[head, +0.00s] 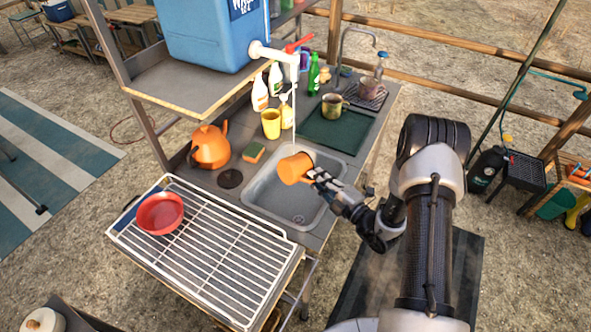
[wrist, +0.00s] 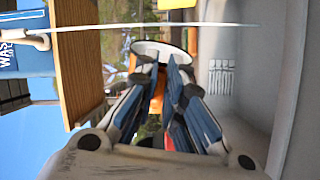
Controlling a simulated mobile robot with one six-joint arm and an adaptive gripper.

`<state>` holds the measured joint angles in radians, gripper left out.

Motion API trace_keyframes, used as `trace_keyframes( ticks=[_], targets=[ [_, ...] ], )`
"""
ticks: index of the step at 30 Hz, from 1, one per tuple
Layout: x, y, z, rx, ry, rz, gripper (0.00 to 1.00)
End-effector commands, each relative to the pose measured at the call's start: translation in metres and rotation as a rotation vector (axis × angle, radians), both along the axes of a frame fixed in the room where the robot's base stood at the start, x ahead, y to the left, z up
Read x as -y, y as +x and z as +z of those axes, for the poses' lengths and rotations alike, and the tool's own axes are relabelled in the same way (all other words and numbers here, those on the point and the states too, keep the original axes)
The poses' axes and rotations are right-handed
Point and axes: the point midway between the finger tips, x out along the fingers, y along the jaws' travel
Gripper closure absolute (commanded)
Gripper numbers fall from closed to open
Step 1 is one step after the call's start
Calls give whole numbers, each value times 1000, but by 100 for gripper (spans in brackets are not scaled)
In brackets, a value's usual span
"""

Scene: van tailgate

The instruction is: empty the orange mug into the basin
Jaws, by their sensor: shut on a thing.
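The orange mug (head: 294,168) is held above the grey basin (head: 262,190) in the head view and looks tilted; its inside and contents cannot be made out. My gripper (head: 314,175) comes from the right and is shut on the mug at its right side. The basin's bare floor and drain show below and right of the mug.
A thin water stream (head: 295,115) runs from the blue container's (head: 215,35) red-handled tap down towards the mug. An orange kettle (head: 210,146), a sponge (head: 254,151) and a yellow cup (head: 271,124) stand left and behind. A rack with a red bowl (head: 160,213) is front left.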

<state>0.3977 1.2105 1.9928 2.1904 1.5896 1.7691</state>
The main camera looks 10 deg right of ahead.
Motion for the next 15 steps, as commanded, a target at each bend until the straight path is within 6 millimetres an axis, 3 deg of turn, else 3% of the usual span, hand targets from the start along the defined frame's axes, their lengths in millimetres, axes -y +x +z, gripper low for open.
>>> trace_keyframes(
  ticks=[15],
  targets=[
    [0, 0, 21, 445, -723, -2, 100]
  ],
)
